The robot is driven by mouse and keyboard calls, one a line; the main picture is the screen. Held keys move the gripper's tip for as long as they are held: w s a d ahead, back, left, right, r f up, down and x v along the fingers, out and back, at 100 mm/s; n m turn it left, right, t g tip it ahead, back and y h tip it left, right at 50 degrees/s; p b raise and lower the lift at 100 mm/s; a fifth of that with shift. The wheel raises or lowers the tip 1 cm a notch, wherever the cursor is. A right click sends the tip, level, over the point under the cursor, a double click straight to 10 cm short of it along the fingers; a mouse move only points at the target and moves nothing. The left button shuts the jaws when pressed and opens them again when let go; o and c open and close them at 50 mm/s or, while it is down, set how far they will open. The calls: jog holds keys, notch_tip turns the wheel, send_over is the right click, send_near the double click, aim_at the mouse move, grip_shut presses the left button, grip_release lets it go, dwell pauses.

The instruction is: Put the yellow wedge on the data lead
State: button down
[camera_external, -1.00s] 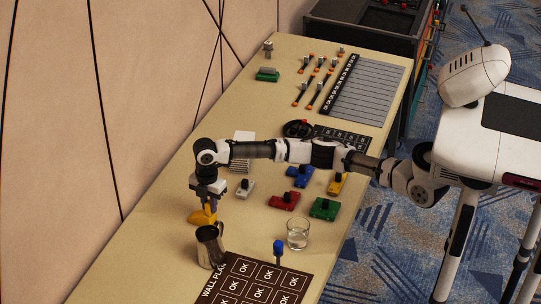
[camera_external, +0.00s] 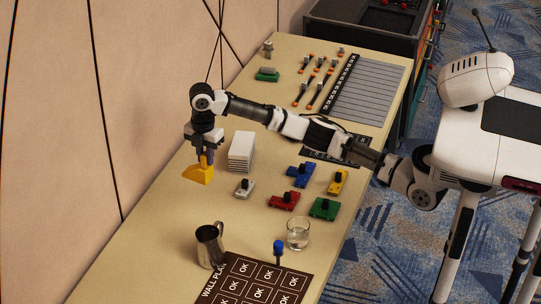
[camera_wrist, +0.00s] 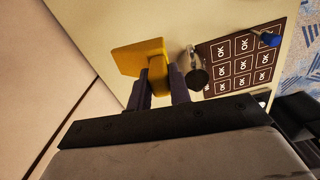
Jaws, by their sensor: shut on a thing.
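My gripper (camera_external: 207,160) is shut on the yellow wedge (camera_external: 197,175) and holds it by its upright part, apparently above the left side of the table. In the wrist view the wedge (camera_wrist: 138,58) sits between the two fingers (camera_wrist: 160,82), its flat yellow part pointing away from me. Several short dark leads with orange ends (camera_external: 315,92) lie at the far end of the table. I cannot tell which lead is the data lead. My forearm hides part of the table's middle.
A metal jug (camera_external: 210,245), a glass of water (camera_external: 298,233) and the OK board (camera_external: 254,269) stand in front. A white stack (camera_external: 241,152) is right of my gripper. Red (camera_external: 284,201), green (camera_external: 323,208), blue (camera_external: 300,174) and yellow (camera_external: 338,182) knobbed blocks lie right of it.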

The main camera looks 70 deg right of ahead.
jog(key=shift+r, duration=0.4)
jog(key=shift+d, duration=0.15)
jog(key=s+d+r+m+p, duration=0.1)
jog(key=s+d, duration=0.1)
jog(key=d, duration=1.1)
jog(key=s+d+r+p, duration=0.1)
jog(key=s+d, duration=0.1)
jog(key=d, duration=1)
jog(key=s+d+r+m+p, duration=0.1)
jog(key=s+d, duration=0.2)
jog(key=d, duration=1)
jog(key=s+d+m+p, duration=0.1)
jog(key=s+d, duration=0.8)
jog(key=d, duration=0.4)
notch_tip(320, 180, down, 19)
jog(key=d+p, duration=0.1)
jog(key=p, duration=0.1)
jog(key=shift+s+f, duration=0.15)
jog(key=shift+f, duration=0.1)
jog(key=c, duration=1.3)
grip_release()
